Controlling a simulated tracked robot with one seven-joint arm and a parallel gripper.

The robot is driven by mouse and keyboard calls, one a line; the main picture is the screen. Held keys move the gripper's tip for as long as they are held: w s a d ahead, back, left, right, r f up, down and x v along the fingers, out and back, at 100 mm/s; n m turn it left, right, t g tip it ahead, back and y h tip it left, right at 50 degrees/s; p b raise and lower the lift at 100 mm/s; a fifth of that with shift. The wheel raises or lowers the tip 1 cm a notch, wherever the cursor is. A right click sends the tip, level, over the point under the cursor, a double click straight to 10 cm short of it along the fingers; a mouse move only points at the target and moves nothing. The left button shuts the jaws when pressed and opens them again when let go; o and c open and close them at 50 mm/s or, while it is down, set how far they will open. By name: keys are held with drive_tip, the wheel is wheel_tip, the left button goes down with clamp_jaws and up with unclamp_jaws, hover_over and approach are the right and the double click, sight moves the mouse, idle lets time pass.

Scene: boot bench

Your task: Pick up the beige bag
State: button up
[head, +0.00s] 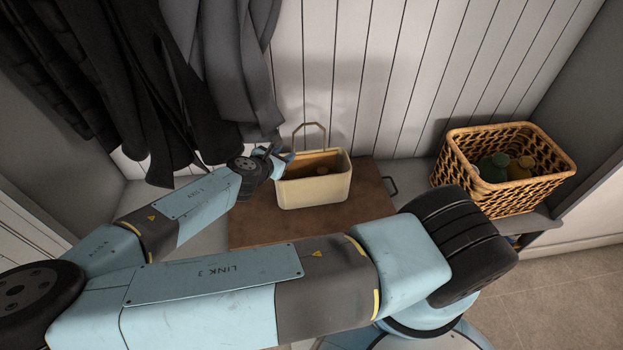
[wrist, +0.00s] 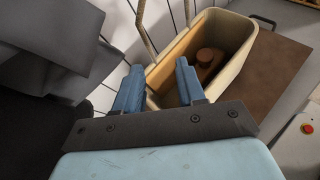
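The beige bag (head: 313,190) stands upright and open-topped, with its thin handle (head: 309,128) raised at the back. A brown round-topped item (wrist: 207,58) lies inside it. My gripper (head: 278,156) is at the bag's left end, near the rim. In the wrist view, the two blue fingers of my gripper (wrist: 158,80) are spread apart. The right finger overlaps the opening of the bag (wrist: 243,50), and the left finger is outside it. The near left corner of the bag shows between the fingers. I cannot tell whether either finger touches it.
The bag stands on a brown flat case (head: 375,200) with a dark handle (head: 391,185). A wicker basket (head: 525,197) holding bottles is to the right. Dark coats (head: 130,80) and a grey coat (head: 240,60) hang at the left. A slatted wall is close behind.

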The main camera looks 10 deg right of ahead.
sight(293, 141)
drive_tip(key=shift+n+t, duration=0.7)
drive_tip(key=shift+n, duration=0.1)
drive_tip(key=shift+w+a+x, duration=0.15)
drive_tip(key=shift+a+x, duration=0.05)
drive_tip(key=shift+x, duration=2)
drive_tip(key=shift+w+a+x, duration=0.1)
drive_tip(key=shift+a+x, duration=0.1)
drive_tip(key=shift+x, duration=1.95)
drive_tip(key=shift+w+a+x, duration=0.15)
drive_tip(key=shift+a+x, duration=0.05)
drive_tip(key=shift+x, duration=2)
drive_tip(key=shift+r, duration=0.1)
clamp_jaws()
